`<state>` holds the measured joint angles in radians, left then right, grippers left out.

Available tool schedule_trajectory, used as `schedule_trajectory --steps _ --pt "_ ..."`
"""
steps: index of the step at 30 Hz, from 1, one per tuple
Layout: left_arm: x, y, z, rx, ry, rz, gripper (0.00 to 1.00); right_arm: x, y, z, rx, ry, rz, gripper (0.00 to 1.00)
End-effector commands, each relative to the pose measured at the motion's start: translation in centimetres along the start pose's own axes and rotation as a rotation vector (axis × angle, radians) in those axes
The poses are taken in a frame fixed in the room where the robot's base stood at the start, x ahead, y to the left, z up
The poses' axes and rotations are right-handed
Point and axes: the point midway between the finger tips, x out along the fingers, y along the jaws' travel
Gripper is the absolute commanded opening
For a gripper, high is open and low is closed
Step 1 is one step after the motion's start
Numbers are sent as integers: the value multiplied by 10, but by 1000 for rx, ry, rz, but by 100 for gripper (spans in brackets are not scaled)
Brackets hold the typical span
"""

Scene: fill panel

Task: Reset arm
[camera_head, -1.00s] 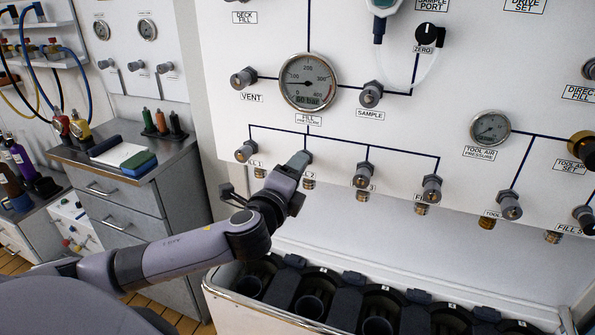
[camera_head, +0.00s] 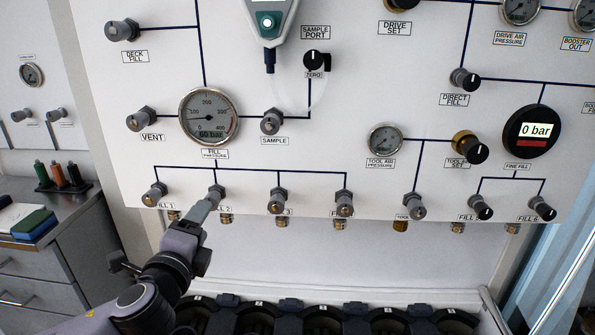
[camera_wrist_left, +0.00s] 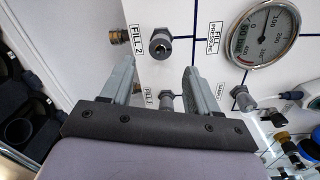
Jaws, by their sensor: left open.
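My left gripper (camera_head: 208,200) reaches up from the lower left to the panel (camera_head: 400,100), at the FILL 2 knob (camera_head: 218,191). In the left wrist view the two fingers of my left gripper (camera_wrist_left: 160,72) stand wide apart with nothing held. The FILL 2 knob (camera_wrist_left: 160,44) shows just beyond the fingertips, between their lines; I cannot tell whether a finger touches it. The FILL 3 knob (camera_wrist_left: 166,102) shows between the fingers, nearer the palm, behind them. My right gripper is in neither view.
The FILL 1 knob (camera_head: 155,194) and FILL 3 knob (camera_head: 278,201) flank the gripper closely. The fill pressure gauge (camera_head: 209,116) is above and reads 60 bar. A rack with dark round slots (camera_head: 258,322) lies below. A metal cabinet (camera_head: 45,262) stands at left.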

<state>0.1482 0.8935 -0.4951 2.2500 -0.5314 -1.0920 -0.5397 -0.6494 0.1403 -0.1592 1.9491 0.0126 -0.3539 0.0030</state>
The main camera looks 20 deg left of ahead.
Motion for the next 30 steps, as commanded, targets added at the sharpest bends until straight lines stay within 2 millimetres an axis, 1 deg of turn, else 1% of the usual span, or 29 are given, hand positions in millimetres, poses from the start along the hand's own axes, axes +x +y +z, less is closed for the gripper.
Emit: schedule_trajectory --steps 2,5,8,10,11,12,14,15,17,18,21,24,25,27,30 --pt "0 2 -1 -7 4 5 60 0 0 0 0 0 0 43" --pt "-2 20 -13 -64 38 51 60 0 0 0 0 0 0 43" --pt "-10 58 -38 -203 106 151 60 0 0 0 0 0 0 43" --pt "-22 94 -61 -350 159 249 60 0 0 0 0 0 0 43" --pt "-30 110 -71 -423 178 295 60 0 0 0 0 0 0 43" --pt "-40 130 -85 -523 198 357 60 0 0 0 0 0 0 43" --pt "-58 159 -102 -677 216 445 60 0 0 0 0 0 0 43" --pt "-71 177 -113 -783 219 501 60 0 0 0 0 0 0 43" --pt "-92 202 -127 -940 208 581 60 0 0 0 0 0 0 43" --pt "-106 217 -135 -1043 193 627 60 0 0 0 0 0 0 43" --pt "-140 248 -148 -1278 133 720 60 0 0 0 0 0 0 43" --pt "-166 268 -155 -1453 66 773 60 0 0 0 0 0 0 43" --pt "-172 272 -156 -1492 48 782 60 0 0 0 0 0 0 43" --pt "-182 280 -157 -1562 15 797 60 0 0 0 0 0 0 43" --pt "-189 285 -158 -1610 -9 804 60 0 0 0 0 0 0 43"
